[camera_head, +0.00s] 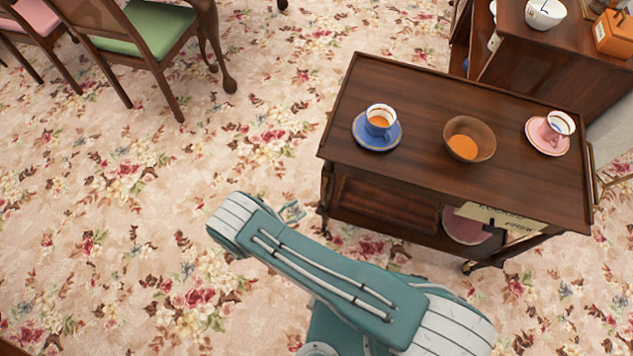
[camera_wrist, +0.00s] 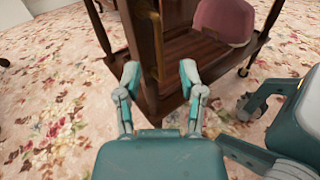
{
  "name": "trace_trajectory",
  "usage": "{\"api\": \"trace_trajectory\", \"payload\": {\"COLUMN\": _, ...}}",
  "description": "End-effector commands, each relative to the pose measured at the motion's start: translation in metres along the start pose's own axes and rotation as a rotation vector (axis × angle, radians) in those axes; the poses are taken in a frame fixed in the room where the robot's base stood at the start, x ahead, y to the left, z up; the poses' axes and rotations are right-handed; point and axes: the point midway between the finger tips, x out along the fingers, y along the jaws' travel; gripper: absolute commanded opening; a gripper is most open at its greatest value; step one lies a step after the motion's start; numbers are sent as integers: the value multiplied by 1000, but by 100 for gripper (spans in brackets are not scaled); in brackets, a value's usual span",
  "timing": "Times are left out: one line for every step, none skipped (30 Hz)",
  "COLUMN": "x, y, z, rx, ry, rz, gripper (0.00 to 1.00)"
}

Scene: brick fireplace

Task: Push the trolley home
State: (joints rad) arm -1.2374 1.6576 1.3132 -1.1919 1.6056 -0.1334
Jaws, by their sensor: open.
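The dark wooden trolley (camera_head: 420,100) stands on the flowered carpet at the right of the head view. Its top carries a blue cup (camera_head: 379,120) on a blue saucer (camera_head: 372,146), a wooden bowl (camera_head: 483,137) with something orange in it, and a pink cup (camera_head: 557,126) on a pink saucer (camera_head: 540,144). My gripper (camera_wrist: 160,72) is open and low beside the trolley's near-left corner. In the wrist view, a trolley corner post (camera_wrist: 148,45) shows between or just beyond the fingers; contact cannot be told. In the head view my arm hides most of the gripper.
A green-seated chair (camera_head: 160,30) and a pink-seated chair (camera_head: 38,14) are at upper left. The carpet left of the trolley is clear.

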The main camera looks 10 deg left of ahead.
Motion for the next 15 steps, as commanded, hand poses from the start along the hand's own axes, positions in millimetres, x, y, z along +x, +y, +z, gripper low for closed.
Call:
{"api": "trace_trajectory", "payload": {"x": -3, "y": -4, "z": -8, "rx": -14, "ry": -14, "rz": 24, "gripper": 51}}
{"api": "trace_trajectory", "payload": {"x": -4, "y": -6, "z": -10, "rx": -18, "ry": -19, "rz": 33, "gripper": 51}}
{"api": "trace_trajectory", "payload": {"x": -5, "y": -7, "z": -13, "rx": -22, "ry": -24, "rz": 41, "gripper": 51}}
{"api": "trace_trajectory", "payload": {"x": -5, "y": -7, "z": -14, "rx": -23, "ry": -26, "rz": 46, "gripper": 51}}
{"api": "trace_trajectory", "payload": {"x": -4, "y": -8, "z": -14, "rx": -24, "ry": -27, "rz": 48, "gripper": 51}}
{"api": "trace_trajectory", "payload": {"x": -2, "y": -8, "z": -14, "rx": -24, "ry": -27, "rz": 48, "gripper": 51}}
{"api": "trace_trajectory", "payload": {"x": 1, "y": -7, "z": -14, "rx": -23, "ry": -27, "rz": 47, "gripper": 51}}
{"api": "trace_trajectory", "payload": {"x": 4, "y": -8, "z": -14, "rx": -23, "ry": -27, "rz": 46, "gripper": 51}}
{"api": "trace_trajectory", "payload": {"x": 10, "y": -8, "z": -13, "rx": -24, "ry": -27, "rz": 44, "gripper": 51}}
{"api": "trace_trajectory", "payload": {"x": 15, "y": -7, "z": -13, "rx": -24, "ry": -27, "rz": 44, "gripper": 51}}
{"api": "trace_trajectory", "payload": {"x": 20, "y": -7, "z": -13, "rx": -24, "ry": -27, "rz": 43, "gripper": 51}}
{"api": "trace_trajectory", "payload": {"x": 27, "y": -7, "z": -13, "rx": -25, "ry": -26, "rz": 42, "gripper": 51}}
{"api": "trace_trajectory", "payload": {"x": 33, "y": -6, "z": -13, "rx": -25, "ry": -27, "rz": 42, "gripper": 51}}
{"api": "trace_trajectory", "payload": {"x": 38, "y": -6, "z": -13, "rx": -26, "ry": -27, "rz": 42, "gripper": 51}}
{"api": "trace_trajectory", "payload": {"x": 46, "y": -5, "z": -13, "rx": -26, "ry": -27, "rz": 42, "gripper": 51}}
